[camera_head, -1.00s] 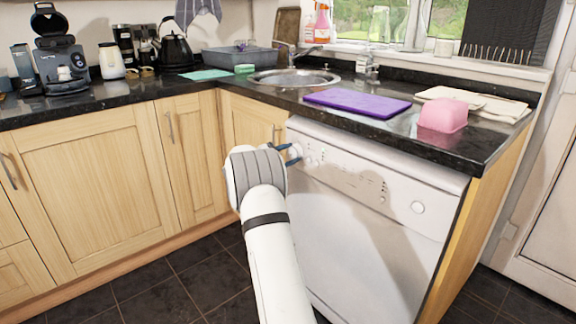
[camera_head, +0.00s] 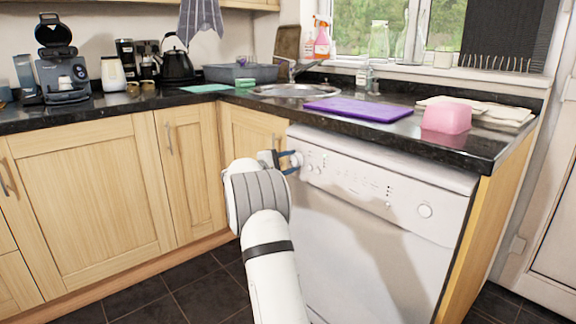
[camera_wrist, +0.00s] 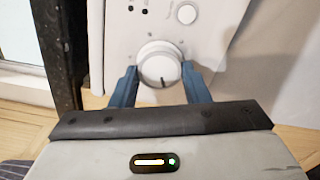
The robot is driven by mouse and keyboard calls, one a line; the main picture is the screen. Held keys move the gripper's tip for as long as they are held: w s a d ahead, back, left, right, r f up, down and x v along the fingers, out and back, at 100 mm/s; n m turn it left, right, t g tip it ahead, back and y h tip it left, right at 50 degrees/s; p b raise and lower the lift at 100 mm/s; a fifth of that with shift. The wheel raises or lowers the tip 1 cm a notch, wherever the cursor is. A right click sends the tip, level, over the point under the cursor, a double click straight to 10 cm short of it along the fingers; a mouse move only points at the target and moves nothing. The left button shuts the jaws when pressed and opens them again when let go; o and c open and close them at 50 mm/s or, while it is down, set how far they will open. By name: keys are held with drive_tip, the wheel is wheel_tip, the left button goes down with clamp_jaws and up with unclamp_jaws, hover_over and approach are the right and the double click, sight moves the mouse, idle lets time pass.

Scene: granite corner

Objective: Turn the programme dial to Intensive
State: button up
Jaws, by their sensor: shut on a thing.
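The white dishwasher (camera_head: 375,240) stands under the worktop, with its control panel along the top. The programme dial (camera_wrist: 158,66) is a round white knob with a dark pointer mark, which faces the lower edge in the wrist view. It also shows at the panel's left end in the head view (camera_head: 296,159). My gripper (camera_wrist: 160,75) has its two blue fingers on either side of the dial and is shut on it. In the head view my gripper (camera_head: 290,161) reaches the panel from the left. The programme labels are too small to read.
A smaller round white knob (camera_wrist: 187,13) and dark marks lie near the dial. The dark worktop edge (camera_head: 400,145) overhangs the panel. A purple board (camera_head: 362,108) and a pink block (camera_head: 447,117) lie on the worktop. The floor (camera_head: 175,285) left of my arm is clear.

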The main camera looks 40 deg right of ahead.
drive_tip(key=o, duration=1)
drive_tip(key=a, duration=0.2)
drive_tip(key=a+p, duration=0.1)
drive_tip(key=a, duration=0.2)
drive_tip(key=a+p, duration=0.1)
drive_tip(key=a, duration=0.1)
drive_tip(key=shift+s+a, duration=0.35)
